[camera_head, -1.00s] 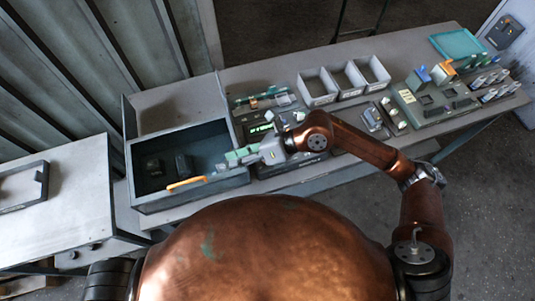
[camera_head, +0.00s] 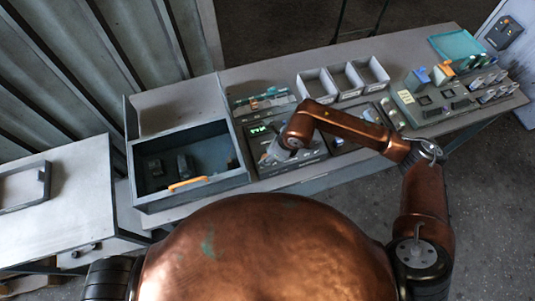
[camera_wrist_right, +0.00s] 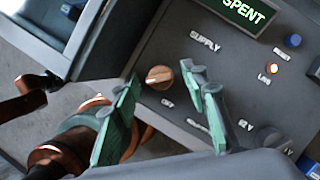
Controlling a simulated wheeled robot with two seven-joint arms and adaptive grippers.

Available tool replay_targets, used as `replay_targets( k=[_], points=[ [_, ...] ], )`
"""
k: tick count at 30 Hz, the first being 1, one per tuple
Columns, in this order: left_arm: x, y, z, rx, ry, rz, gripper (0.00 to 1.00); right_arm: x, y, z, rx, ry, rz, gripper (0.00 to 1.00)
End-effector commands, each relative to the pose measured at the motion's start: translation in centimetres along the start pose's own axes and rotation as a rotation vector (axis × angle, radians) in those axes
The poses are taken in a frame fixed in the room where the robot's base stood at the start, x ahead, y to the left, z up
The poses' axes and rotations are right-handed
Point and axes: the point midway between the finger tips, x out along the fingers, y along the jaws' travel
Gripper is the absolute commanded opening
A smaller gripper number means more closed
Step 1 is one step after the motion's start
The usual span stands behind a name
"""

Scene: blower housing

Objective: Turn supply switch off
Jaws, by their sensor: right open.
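The supply switch is a copper-coloured round knob (camera_wrist_right: 158,77) on a dark panel (camera_wrist_right: 245,75), below the white word SUPPLY and above the word OFF. In the right wrist view, my right gripper (camera_wrist_right: 163,78) has its two green fingers spread, with the knob appearing between their tips. I cannot tell whether either finger touches it. In the head view the right gripper (camera_head: 273,154) is over the panel and hides the knob. My left gripper is out of view.
An open grey bin (camera_head: 215,187) stands left of the panel. Three small trays (camera_head: 318,101) and a fixture board (camera_head: 411,108) are at the right.

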Motion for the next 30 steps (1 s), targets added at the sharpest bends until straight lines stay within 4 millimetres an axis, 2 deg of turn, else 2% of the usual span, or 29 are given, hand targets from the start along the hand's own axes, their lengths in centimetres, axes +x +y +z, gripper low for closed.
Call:
replay_targets(
  k=[9,27,30],
  points=[
    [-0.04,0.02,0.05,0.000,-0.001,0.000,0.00,0.35,0.05,0.04,-0.001,-0.001,0.000,0.41],
    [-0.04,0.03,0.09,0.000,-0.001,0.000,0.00,0.30,0.02,0.04,0.000,-0.002,0.000,0.00],
    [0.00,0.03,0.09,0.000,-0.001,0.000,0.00,0.31,0.01,0.04,-0.001,-0.002,0.000,0.00]
  ],
)
